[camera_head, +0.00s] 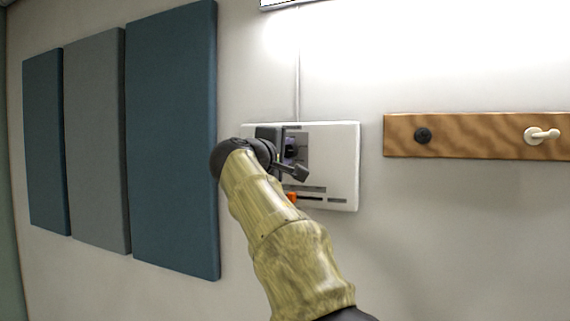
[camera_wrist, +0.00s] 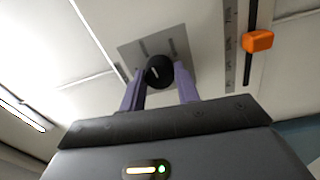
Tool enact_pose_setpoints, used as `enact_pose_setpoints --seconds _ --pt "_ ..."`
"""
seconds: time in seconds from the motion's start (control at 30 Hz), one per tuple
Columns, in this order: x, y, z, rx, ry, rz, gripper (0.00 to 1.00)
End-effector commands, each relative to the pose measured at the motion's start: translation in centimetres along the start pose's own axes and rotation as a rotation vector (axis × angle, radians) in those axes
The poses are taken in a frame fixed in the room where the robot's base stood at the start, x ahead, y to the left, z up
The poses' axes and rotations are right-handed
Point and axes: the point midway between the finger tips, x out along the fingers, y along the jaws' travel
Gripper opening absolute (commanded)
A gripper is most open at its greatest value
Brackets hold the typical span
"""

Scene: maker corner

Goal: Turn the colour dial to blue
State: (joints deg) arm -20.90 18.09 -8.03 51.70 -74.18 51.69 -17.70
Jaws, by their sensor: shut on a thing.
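The colour dial (camera_wrist: 159,72) is a round black knob with a pale pointer mark, on a grey plate in the wrist view. My gripper (camera_wrist: 160,88) has its two purple fingers on either side of the dial, shut on it. In the head view the white wall panel (camera_head: 340,165) carries the dial, and my gripper (camera_head: 290,160) is in front of it. My wrist hides much of the panel's left side there. I cannot make out colour marks around the dial.
An orange slider knob (camera_wrist: 257,41) sits on a dark slot beside the dial. A wooden rail (camera_head: 480,136) with a black peg and a cream hook is to the right. Blue and grey wall pads (camera_head: 172,140) are to the left.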

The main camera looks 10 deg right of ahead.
Motion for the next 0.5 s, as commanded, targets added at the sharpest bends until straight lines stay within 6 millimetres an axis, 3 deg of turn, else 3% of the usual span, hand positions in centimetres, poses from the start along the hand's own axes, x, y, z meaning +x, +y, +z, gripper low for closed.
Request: enact_pose_setpoints --seconds 0.5 --pt "0.04 -0.29 -0.07 0.490 -0.025 0.004 0.09"
